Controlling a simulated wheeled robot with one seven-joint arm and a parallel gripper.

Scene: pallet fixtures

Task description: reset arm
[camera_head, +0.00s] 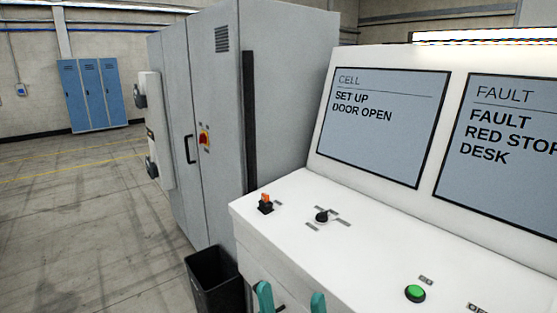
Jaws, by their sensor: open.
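My gripper (290,297) shows at the bottom edge as two teal fingertips with a wide gap between them. It is open, with nothing seen between the fingers. The fingertips stand in front of the white control desk (350,262), below its top surface. Whether they touch the desk front cannot be told. The rest of my arm is out of view.
A black bin (214,285) stands beside a grey cabinet (208,80). Left floor is clear.

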